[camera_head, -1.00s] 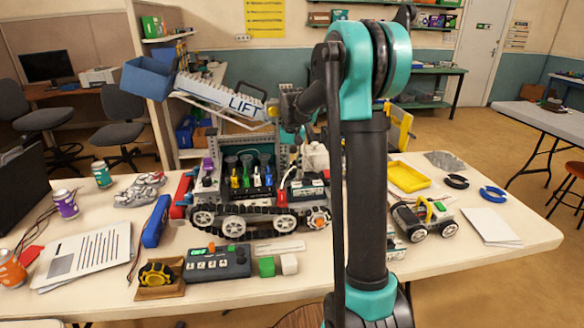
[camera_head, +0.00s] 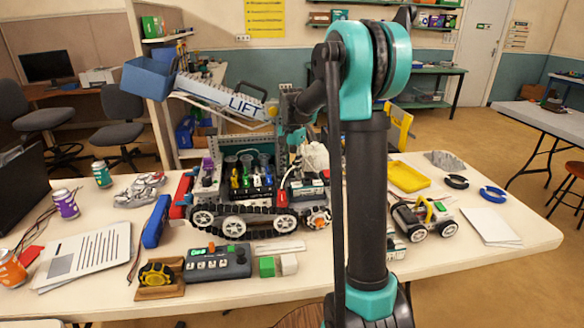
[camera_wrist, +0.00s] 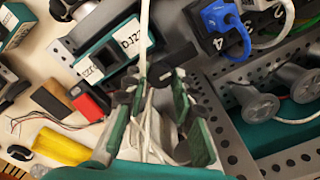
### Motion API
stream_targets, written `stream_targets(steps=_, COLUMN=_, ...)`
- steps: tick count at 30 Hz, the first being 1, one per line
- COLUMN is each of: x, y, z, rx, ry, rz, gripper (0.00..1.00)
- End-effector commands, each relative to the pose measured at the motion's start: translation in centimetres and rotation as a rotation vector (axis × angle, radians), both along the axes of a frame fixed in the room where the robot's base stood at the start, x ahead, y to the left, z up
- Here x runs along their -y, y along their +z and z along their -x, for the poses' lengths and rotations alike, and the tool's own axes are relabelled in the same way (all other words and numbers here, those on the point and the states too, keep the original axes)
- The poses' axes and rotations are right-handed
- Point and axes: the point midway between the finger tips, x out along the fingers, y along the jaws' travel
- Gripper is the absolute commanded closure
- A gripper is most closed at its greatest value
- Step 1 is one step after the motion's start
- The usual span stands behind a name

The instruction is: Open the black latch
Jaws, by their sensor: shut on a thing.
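In the wrist view, a small black piece, which I take to be the black latch (camera_wrist: 168,79), lies between my fingertips. My gripper (camera_wrist: 154,88) has its green-padded fingers on either side of it, shut on it. White cables run between and behind the fingers and hide part of the grip. A module labelled D-127 (camera_wrist: 120,48) lies just beyond the left fingertip. In the head view my gripper (camera_head: 294,136) is at the right part of the tracked robot (camera_head: 236,222); the latch cannot be made out there, and my arm hides part of that area.
A perforated grey metal frame (camera_wrist: 225,125) stands close on the right of the fingers. Black plugs with a blue connector (camera_wrist: 222,18) are above it. The raised LIFT beam (camera_head: 222,97) reaches over the tracked robot. A control box (camera_head: 216,263) stands in front.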

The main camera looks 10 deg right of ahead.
Motion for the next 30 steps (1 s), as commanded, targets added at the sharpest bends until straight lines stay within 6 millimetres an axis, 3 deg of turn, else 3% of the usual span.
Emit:
stream_targets(steps=15, x=0.00, y=0.03, z=-0.04, rx=0.001, ry=-0.018, rz=-0.001, gripper=1.00)
stream_targets(steps=16, x=-0.01, y=0.03, z=-0.04, rx=0.001, ry=-0.018, rz=-0.001, gripper=0.72)
stream_targets(steps=20, x=0.00, y=0.02, z=-0.03, rx=0.001, ry=-0.018, rz=-0.001, gripper=0.55)
stream_targets(steps=30, x=0.00, y=0.16, z=-0.01, rx=0.000, ry=-0.017, rz=0.000, gripper=0.53)
